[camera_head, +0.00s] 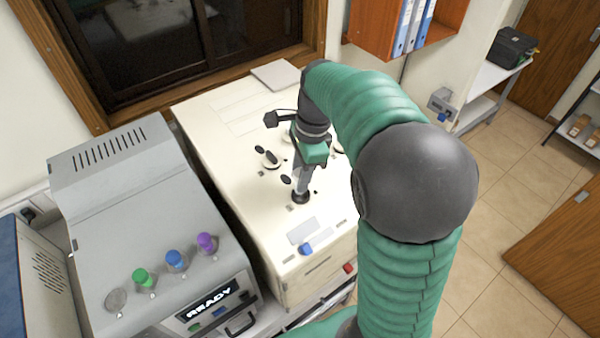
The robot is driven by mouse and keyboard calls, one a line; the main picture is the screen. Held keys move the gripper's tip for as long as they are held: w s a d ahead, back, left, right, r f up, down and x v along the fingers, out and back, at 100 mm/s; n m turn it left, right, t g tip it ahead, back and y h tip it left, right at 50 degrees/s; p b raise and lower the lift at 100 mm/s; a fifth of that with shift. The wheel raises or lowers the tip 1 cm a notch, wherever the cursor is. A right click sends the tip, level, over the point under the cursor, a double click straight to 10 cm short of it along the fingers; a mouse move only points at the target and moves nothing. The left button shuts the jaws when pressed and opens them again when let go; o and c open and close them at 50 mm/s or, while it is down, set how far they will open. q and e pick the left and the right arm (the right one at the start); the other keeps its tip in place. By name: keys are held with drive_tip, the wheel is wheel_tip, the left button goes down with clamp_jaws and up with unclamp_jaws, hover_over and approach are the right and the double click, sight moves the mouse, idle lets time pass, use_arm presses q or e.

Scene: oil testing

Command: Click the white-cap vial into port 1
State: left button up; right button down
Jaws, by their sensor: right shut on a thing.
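My right gripper (302,180) reaches down over the top of the cream cabinet (235,150). It is shut on a slim greyish piece, mostly hidden by the gripper, just above or at a dark round fitting (300,197); I cannot tell whether they touch. No white cap can be made out. The grey tester (135,210) at left shows a row on its sloped front: a flat grey round spot (115,299), then green (143,277), blue (176,261) and purple (206,243) caps. I cannot tell which position is port 1. My left gripper is out of view.
The tester's display (210,304) reads READY. Small dark knobs (268,156) stand on the cabinet near my gripper, with a blue button (305,249) and a red one (348,267) at its front. A narrow gap parts tester and cabinet. Tiled floor lies right.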

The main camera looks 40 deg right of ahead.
drive_tip(key=shift+s, duration=0.2)
drive_tip(key=shift+f, duration=0.15)
drive_tip(key=shift+f, duration=0.4)
idle(0.3)
drive_tip(key=shift+f+b, duration=0.15)
drive_tip(key=shift+b, duration=0.15)
drive_tip(key=shift+f+b, duration=0.45)
drive_tip(key=shift+f, duration=0.4)
drive_tip(key=shift+f, duration=0.2)
